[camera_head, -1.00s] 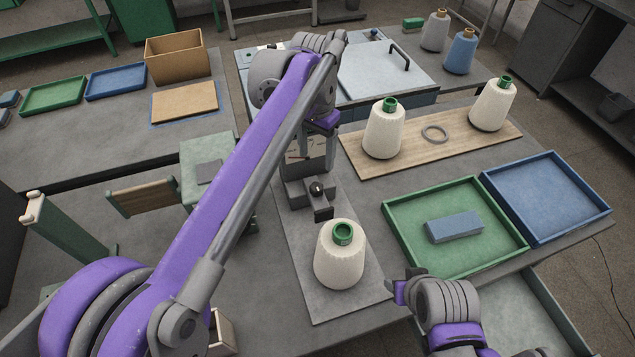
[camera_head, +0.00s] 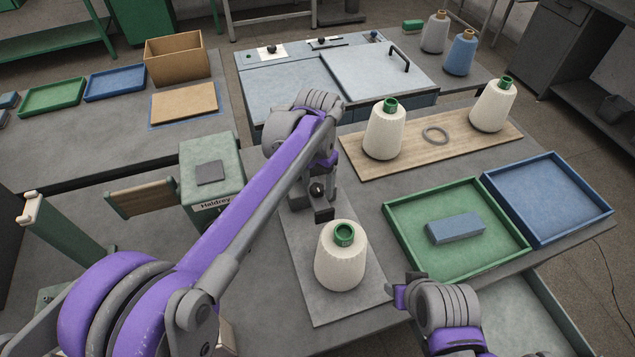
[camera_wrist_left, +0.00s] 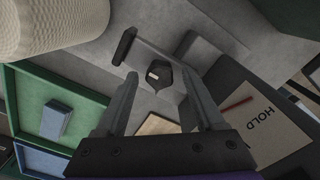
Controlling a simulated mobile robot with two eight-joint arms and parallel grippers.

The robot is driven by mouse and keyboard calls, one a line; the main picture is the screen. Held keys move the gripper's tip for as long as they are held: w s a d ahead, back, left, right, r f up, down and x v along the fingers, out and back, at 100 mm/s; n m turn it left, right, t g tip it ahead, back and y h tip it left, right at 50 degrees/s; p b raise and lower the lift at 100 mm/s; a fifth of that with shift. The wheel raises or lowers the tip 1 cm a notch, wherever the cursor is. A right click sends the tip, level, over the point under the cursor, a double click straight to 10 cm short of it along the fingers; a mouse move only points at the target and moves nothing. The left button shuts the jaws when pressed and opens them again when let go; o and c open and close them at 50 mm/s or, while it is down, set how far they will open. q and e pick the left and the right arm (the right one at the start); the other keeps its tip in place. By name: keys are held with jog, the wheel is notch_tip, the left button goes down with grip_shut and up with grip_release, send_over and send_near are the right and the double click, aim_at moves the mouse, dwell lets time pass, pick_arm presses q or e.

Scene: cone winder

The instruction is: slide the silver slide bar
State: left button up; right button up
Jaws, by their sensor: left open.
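A pale grey bar, which looks like the silver slide bar (camera_wrist_left: 172,58), lies in a small fixture with a black knob (camera_wrist_left: 158,75) on it and a dark end block (camera_wrist_left: 125,46). In the head view the knob (camera_head: 316,190) and end block (camera_head: 325,214) show behind the front yarn cone, and the arm hides much of the fixture. My left gripper (camera_wrist_left: 160,95) is open above it. In the wrist view its fingers lie either side of the knob; I cannot tell whether they touch. My right arm is at the lower right, its fingers not visible.
A white yarn cone (camera_head: 340,262) stands close in front of the fixture. A green tray (camera_head: 405,236) holding a blue block (camera_head: 455,228) and a blue tray (camera_head: 588,210) lie to the right. A green box (camera_head: 222,160) stands left; a board with cones (camera_head: 465,147) lies behind.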

pick_arm(q)
grip_shut()
jog(key=shift+w, duration=0.1)
dwell(1.2)
